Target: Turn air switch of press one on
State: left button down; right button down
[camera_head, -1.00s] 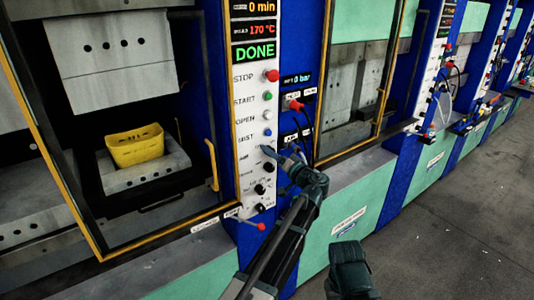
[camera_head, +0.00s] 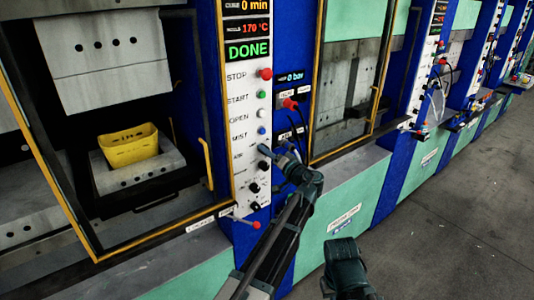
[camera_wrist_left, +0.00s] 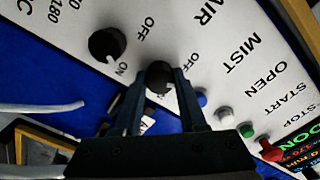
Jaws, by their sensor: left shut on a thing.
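The control panel (camera_head: 243,175) of the near press carries a column of buttons and black knobs. In the left wrist view, a black knob (camera_wrist_left: 158,78) sits past the blue button, in line with the AIR label and beside an OFF mark. My left gripper (camera_wrist_left: 158,88) is shut on this knob, one finger on each side. Its pointer direction is hard to make out. In the head view, my left gripper (camera_head: 268,150) reaches the panel from the lower right and covers that knob.
Another black knob (camera_wrist_left: 107,45) is close beside the held one. A blue button (camera_head: 262,130) sits just above my gripper. A red-tipped lever (camera_head: 254,225) juts out below. The gauge display (camera_head: 288,77) reads 0 bar. A yellow part (camera_head: 128,148) lies in the open press.

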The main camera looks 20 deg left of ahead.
pick_arm(q)
jog(key=m, duration=1)
jog(key=shift+m, duration=0.7)
jog(key=shift+c, duration=2.3)
grip_release()
jog(key=shift+s+d, duration=0.1)
jog(key=shift+s, duration=0.05)
